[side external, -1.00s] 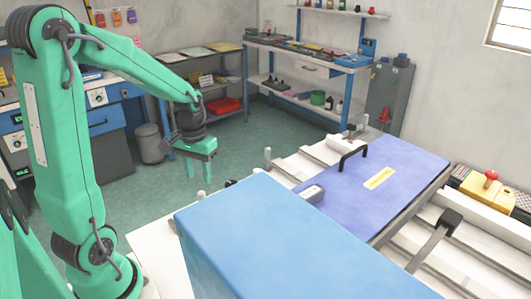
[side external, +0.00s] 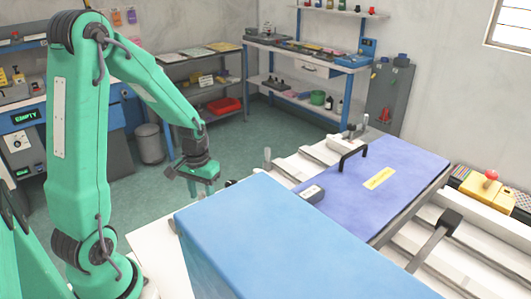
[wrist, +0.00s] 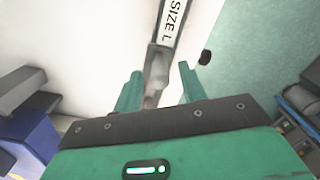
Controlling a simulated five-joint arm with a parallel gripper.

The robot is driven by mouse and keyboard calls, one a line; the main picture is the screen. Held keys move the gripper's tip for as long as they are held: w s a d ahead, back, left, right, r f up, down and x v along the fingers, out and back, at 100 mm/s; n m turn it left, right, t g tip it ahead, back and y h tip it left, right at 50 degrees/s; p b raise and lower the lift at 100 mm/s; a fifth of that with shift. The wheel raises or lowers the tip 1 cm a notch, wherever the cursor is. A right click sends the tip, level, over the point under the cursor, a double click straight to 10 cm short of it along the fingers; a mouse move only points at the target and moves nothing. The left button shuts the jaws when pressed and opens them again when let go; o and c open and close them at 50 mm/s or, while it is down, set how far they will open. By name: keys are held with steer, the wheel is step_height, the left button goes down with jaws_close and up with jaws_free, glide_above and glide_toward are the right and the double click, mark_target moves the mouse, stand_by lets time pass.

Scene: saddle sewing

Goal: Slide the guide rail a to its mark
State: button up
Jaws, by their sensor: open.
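My gripper (side external: 202,190) hangs beyond the back left corner of the large blue box in the side view, fingers pointing down. In the wrist view my gripper (wrist: 159,88) is open, with a grey upright post (wrist: 158,62) showing between its fingers; I cannot tell whether they touch it. The post is at the end of a dark-edged white strip (wrist: 172,20) marked "SIZE L" on a white surface. No part is labelled guide rail a; the post may belong to it. Its foot is unclear, and the box hides that area in the side view.
The blue box (side external: 285,235) fills the front middle. Behind it lie a purple-blue panel (side external: 385,185) with a black handle (side external: 352,155) and white machine rails (side external: 300,167). A grey post (side external: 267,158) stands at the bed's back edge. A small black knob (wrist: 205,57) is right of the fingers.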

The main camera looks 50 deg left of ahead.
steer(key=shift+f, duration=0.25)
steer(key=shift+c, duration=0.2)
jaws_close()
steer(key=shift+s, duration=0.9)
steer(key=shift+o, duration=0.2)
jaws_free()
steer(key=shift+r, duration=0.1)
